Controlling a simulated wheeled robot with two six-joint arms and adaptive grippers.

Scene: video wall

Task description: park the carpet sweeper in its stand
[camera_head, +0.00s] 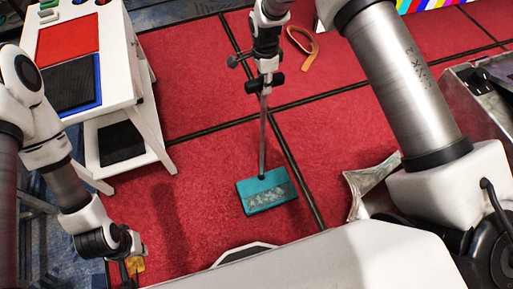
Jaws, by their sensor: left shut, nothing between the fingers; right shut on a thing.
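The carpet sweeper has a flat teal head (267,192) resting on the red carpet near the middle of the head view. Its thin grey handle (263,130) rises from the head, nearly upright in the picture. My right gripper (264,82) is shut on the upper part of the handle. My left gripper (132,268) is shut and empty at the lower left, well apart from the sweeper; its tips are small and partly cut off. I cannot clearly make out a stand for the sweeper.
A white table (125,45) with a lower shelf stands at the left. An orange curved object (303,50) lies on the carpet at the back. A pale grey, sharp-cornered object (368,188) is right of the sweeper head. A dark-topped unit (490,85) stands far right. Carpet around the head is clear.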

